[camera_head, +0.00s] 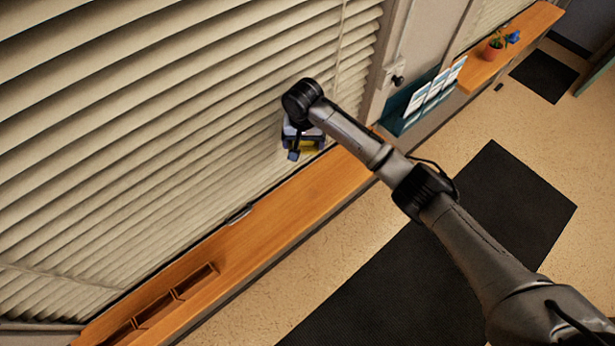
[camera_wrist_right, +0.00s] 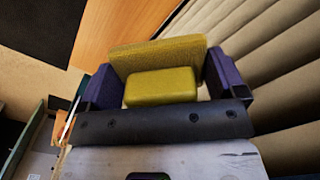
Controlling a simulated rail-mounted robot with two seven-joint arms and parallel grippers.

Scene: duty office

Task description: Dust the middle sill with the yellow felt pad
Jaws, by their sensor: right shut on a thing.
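The orange wooden sill (camera_head: 290,213) runs below closed blinds, from lower left to upper right in the head view. My right gripper (camera_head: 306,148) is over the far part of this sill, close to the blinds. In the right wrist view its two dark blue fingers (camera_wrist_right: 166,84) are shut on the yellow felt pad (camera_wrist_right: 158,58), a flat pad with a yellow block for a grip. Only a sliver of yellow shows in the head view. The sill also shows beyond the pad (camera_wrist_right: 118,30). I cannot tell whether the pad touches the sill. My left gripper is not in view.
A teal rack with leaflets (camera_head: 432,94) is past the sill's far end. Another sill (camera_head: 527,33) bears a potted plant (camera_head: 494,48). The blinds (camera_head: 170,110) border the sill. The sill's middle is mostly clear.

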